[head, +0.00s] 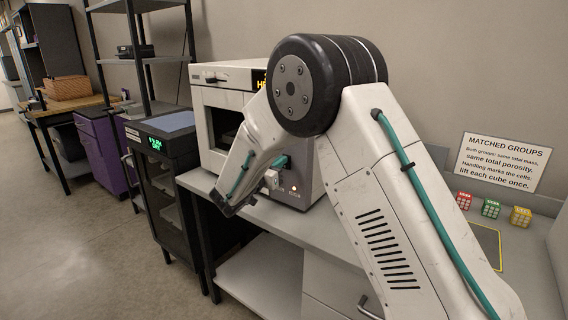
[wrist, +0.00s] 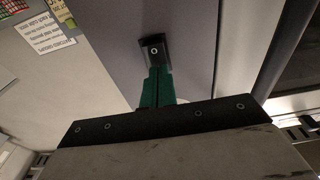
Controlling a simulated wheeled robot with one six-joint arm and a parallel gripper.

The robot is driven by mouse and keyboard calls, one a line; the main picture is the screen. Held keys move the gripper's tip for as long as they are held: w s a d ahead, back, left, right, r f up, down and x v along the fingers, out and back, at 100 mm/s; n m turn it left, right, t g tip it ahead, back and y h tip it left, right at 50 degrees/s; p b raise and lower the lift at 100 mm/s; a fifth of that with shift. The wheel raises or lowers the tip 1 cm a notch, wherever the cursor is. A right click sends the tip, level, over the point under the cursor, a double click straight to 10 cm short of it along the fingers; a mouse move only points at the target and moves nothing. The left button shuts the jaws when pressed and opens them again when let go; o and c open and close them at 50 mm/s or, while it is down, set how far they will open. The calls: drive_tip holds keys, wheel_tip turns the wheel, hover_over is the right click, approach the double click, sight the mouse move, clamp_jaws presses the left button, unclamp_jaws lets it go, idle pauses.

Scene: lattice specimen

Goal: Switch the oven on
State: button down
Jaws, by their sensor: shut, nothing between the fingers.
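The oven (head: 222,97) is a white box with a dark window in its door, standing on the grey counter. In the wrist view a black switch (wrist: 152,46) with a white ring mark sits on a flat grey panel (wrist: 190,30). My gripper (wrist: 155,76) has its green fingers together and empty, with the tips at the switch's lower edge. I cannot tell whether they touch it. In the head view my gripper (head: 281,162) is beside the oven, and my arm hides the switch there.
A dark cabinet (head: 165,150) with a green display stands left of the oven. A printed sign (head: 503,160) and small red, green and yellow cubes (head: 491,208) are at the counter's right. Shelving (head: 150,60) rises behind the cabinet. The floor at left is clear.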

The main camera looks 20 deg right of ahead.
drive_tip(key=r+v, duration=0.2)
drive_tip(key=v, duration=1.1)
drive_tip(key=shift+s+a+r, duration=0.3)
drive_tip(key=shift+a+r, duration=0.05)
